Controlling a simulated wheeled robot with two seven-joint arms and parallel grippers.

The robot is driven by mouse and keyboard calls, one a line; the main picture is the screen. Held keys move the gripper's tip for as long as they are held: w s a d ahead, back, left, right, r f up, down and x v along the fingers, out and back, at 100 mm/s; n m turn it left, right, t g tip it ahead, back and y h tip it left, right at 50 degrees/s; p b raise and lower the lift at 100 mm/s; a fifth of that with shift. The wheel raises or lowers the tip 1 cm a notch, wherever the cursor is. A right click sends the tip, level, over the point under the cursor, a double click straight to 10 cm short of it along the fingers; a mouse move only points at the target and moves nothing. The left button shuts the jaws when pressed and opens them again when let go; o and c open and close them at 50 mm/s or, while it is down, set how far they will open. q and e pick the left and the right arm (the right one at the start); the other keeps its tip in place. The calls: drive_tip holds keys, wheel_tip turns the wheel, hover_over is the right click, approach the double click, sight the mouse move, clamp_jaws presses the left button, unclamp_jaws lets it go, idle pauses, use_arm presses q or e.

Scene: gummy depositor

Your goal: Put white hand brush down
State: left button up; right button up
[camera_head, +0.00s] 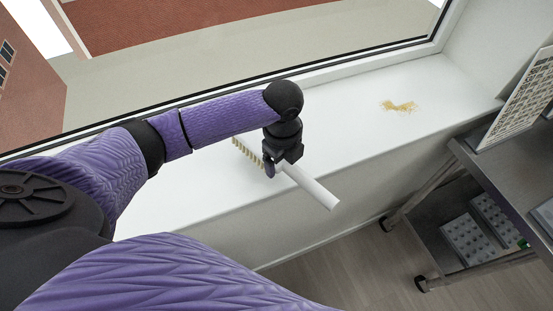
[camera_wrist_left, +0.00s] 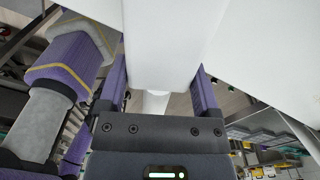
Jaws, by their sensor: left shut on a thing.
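The white hand brush (camera_head: 313,187) is in my left gripper (camera_head: 277,166), over the white windowsill (camera_head: 362,129). Its handle points down and right, past the sill's front edge. Its pale bristles (camera_head: 246,151) show to the left of the gripper. I cannot tell whether the bristles touch the sill. In the left wrist view, the brush's white body (camera_wrist_left: 165,45) fills the space between the two purple fingers of the left gripper (camera_wrist_left: 160,88). The gripper hides the middle of the brush in the head view. My right gripper is not in view.
Yellowish crumbs (camera_head: 398,106) lie on the sill to the right of the brush. The sill between brush and crumbs is clear.

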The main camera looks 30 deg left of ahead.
use_arm(q)
wheel_tip(320, 180, down, 4)
drive_tip(key=shift+b, duration=0.4)
drive_tip(key=shift+r, duration=0.1)
